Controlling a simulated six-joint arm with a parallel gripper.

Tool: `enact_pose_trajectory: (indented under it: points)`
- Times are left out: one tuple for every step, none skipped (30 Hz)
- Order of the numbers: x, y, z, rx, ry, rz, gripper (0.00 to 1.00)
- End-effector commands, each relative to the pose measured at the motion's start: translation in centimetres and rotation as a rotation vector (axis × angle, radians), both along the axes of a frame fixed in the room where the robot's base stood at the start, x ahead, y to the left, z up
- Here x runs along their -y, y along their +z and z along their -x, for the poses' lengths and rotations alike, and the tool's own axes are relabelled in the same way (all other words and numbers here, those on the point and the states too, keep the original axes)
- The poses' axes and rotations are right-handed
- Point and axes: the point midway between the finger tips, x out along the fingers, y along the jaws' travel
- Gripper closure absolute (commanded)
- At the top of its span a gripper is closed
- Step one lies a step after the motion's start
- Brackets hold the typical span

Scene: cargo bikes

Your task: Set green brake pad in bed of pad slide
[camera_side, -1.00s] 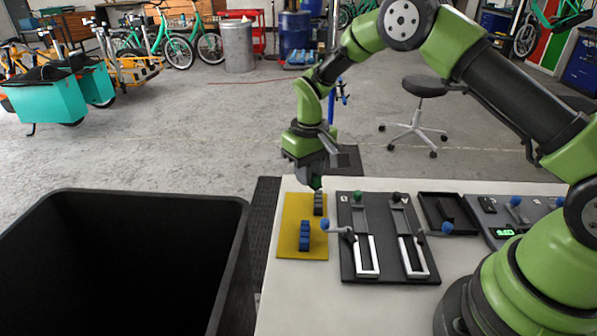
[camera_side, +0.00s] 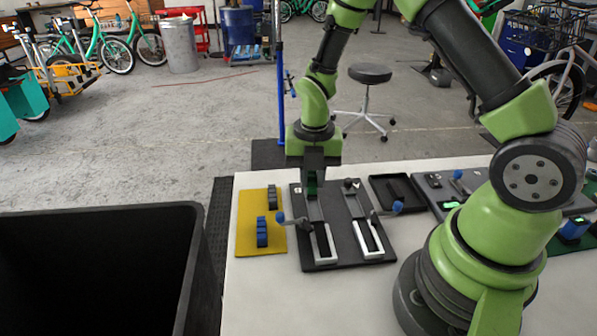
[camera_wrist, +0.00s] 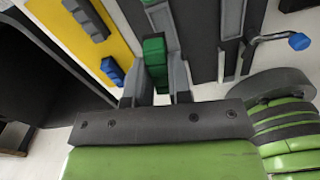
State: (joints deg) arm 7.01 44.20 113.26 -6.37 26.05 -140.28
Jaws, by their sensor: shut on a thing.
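The green brake pad (camera_wrist: 154,52) is held between the jaws of my gripper (camera_wrist: 158,82). In the side view my gripper (camera_side: 313,180) points straight down over the far end of the left pad slide (camera_side: 322,240) on its black board. Most of the pad is hidden behind the jaws there. I cannot tell whether the pad touches the slide's bed, which the gripper hides.
A yellow mat (camera_side: 248,238) to the left carries a blue block (camera_side: 262,232) and a darker block (camera_side: 272,196). Cranks with blue knobs (camera_side: 280,217) stick out beside the slides. A black tray (camera_side: 397,190) lies right. A large black bin (camera_side: 100,220) stands left.

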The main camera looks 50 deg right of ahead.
Motion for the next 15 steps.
enact_pose_trajectory:
  points:
    - [0.1, 0.1, 0.3, 0.000, 0.048, 0.000, 1.00]
    - [0.1, 0.1, 0.4, 0.000, 0.074, 0.000, 1.00]
    - [0.1, 0.0, 0.5, 0.000, 0.103, 0.000, 1.00]
    - [0.1, 0.0, 0.6, 0.000, 0.119, 0.000, 1.00]
    - [0.2, 0.0, 0.7, 0.000, 0.131, 0.000, 1.00]
    - [0.2, -0.1, 0.7, 0.000, 0.143, 0.000, 1.00]
    - [0.2, -0.2, 0.7, 0.000, 0.148, 0.000, 1.00]
    - [0.2, -0.3, 0.8, 0.000, 0.151, 0.000, 1.00]
    - [0.2, -0.6, 0.8, 0.000, 0.153, 0.000, 1.00]
    - [0.2, -0.8, 0.8, -0.001, 0.153, 0.000, 1.00]
    - [0.2, -1.1, 0.8, -0.002, 0.152, 0.001, 1.00]
    - [0.2, -1.4, 0.8, -0.001, 0.152, 0.000, 1.00]
    - [0.2, -1.7, 0.8, -0.001, 0.152, 0.000, 1.00]
    - [0.2, -1.9, 0.8, -0.002, 0.151, 0.000, 1.00]
    - [0.2, -2.3, 0.8, -0.001, 0.150, 0.000, 1.00]
